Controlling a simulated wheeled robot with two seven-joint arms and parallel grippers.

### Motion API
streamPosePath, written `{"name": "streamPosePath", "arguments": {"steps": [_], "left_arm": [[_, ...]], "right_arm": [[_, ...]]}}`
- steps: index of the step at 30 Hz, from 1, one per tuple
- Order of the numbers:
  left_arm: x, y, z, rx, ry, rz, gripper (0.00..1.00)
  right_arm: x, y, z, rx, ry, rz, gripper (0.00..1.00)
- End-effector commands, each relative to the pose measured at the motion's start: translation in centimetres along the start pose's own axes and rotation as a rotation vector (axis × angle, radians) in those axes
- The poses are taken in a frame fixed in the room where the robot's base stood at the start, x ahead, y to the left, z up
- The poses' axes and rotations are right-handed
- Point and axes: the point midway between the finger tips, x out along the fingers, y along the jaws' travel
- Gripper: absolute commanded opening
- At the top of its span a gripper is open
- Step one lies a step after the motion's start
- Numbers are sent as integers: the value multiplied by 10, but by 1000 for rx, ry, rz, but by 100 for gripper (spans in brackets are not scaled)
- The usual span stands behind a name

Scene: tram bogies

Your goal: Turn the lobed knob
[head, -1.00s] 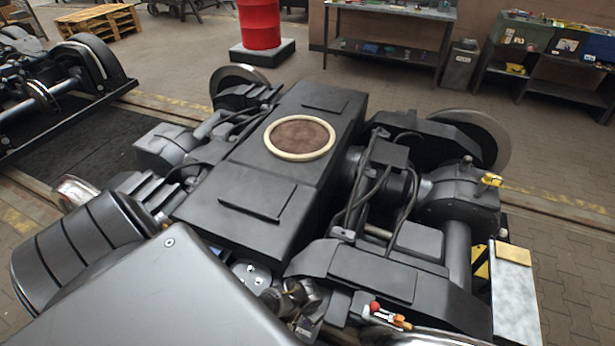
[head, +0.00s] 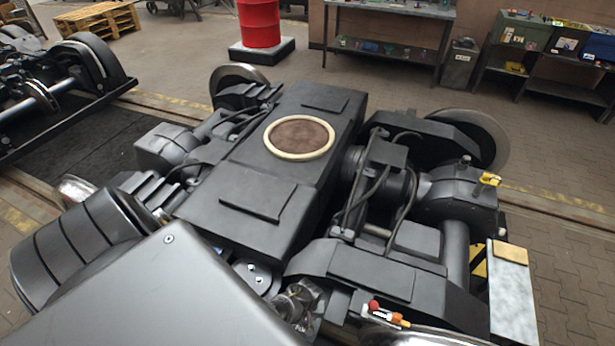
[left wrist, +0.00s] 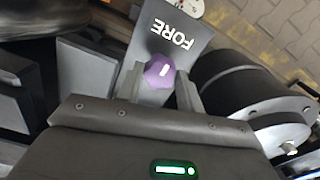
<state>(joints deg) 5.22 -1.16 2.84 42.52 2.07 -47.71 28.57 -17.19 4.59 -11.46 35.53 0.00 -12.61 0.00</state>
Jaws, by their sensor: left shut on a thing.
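The purple lobed knob (left wrist: 158,73) shows in the left wrist view, with a short white mark on its face. My left gripper (left wrist: 160,84) is shut on it, one grey finger at each side. Just beyond the knob is a grey plate (left wrist: 178,32) with the word FORE in white, seen upside down. In the head view I cannot make out the knob or my left gripper; a large grey part of mine fills the lower middle. My right gripper is in neither view.
The dark bogie (head: 225,215) fills the middle of the head view. A light and dark cylinder (left wrist: 250,95) stands close right of the gripper in the wrist view. Red and orange small parts (head: 388,313) sit at the bogie's near side. Paved floor is free at right.

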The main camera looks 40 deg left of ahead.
Motion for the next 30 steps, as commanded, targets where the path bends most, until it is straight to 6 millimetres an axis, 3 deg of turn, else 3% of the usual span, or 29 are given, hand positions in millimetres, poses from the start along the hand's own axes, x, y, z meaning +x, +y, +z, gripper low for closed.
{"name": "streamPosePath", "arguments": {"steps": [16, 17, 21, 30], "left_arm": [[-1, 0, -2, -26, 3, 1, 14], [-1, 0, -2, -26, 4, 1, 39], [0, 0, -2, -25, 3, 1, 58], [-2, 0, -1, -25, 1, 1, 59]], "right_arm": [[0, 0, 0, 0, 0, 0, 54], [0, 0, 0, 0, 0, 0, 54], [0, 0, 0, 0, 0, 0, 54], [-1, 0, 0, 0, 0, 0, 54]]}}
